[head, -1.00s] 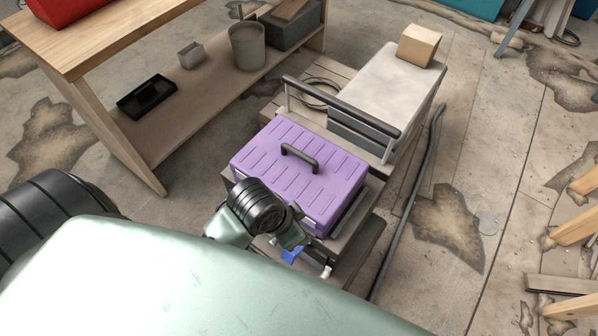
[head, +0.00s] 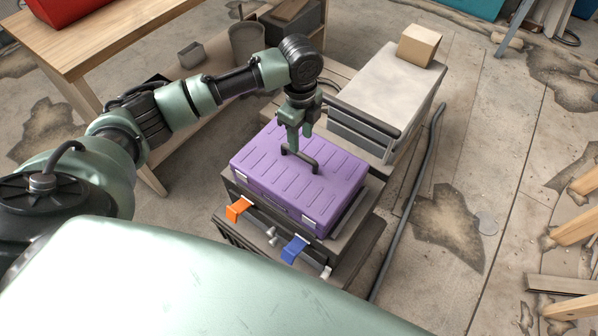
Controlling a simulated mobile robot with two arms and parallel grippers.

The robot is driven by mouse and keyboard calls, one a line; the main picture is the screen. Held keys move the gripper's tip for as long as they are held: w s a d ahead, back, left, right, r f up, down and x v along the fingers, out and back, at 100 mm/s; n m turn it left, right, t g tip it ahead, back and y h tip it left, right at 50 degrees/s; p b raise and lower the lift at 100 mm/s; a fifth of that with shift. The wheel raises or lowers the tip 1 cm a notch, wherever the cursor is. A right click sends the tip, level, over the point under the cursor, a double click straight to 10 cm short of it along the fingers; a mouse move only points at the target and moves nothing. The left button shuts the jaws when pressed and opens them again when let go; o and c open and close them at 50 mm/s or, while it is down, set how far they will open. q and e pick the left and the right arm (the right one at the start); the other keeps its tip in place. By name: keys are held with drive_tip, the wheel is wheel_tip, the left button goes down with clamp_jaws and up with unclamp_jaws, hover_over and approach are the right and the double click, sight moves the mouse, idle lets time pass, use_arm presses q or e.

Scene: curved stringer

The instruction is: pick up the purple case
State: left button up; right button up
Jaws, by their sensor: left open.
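The purple case (head: 270,178) lies flat on a dark grey stand, with ribs on its lid and a black handle (head: 312,164) standing up at its middle. My left arm reaches in from the left, and my left gripper (head: 292,147) points down over the case at the left end of the handle. Its jaws are open, close to the handle; I cannot tell if they touch it. The gripper hides a small part of the lid. My right gripper does not show.
An orange lever (head: 238,209) and a blue lever (head: 294,249) stick out in front of the stand. Behind it is a grey-topped cart (head: 385,85) with a cardboard box (head: 418,46). A wooden workbench (head: 95,45) stands at the left. A dark hose (head: 423,165) runs along the floor at the right.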

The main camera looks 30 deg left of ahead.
use_arm(q)
drive_tip(key=shift+w+a+r, duration=0.15)
drive_tip(key=shift+w+a, duration=0.1)
drive_tip(key=shift+a, duration=0.2)
drive_tip(key=shift+f, duration=0.3)
hover_over(298, 170)
drive_tip(key=w, duration=0.2)
drive_tip(key=f, duration=0.4)
drive_tip(key=a+f, duration=0.1)
drive_tip(key=f, duration=0.2)
drive_tip(key=shift+w, duration=0.2)
drive_tip(key=shift+r, duration=0.1)
clamp_jaws()
drive_tip(key=shift+w+r, duration=0.1)
drive_tip(key=shift+w, duration=0.05)
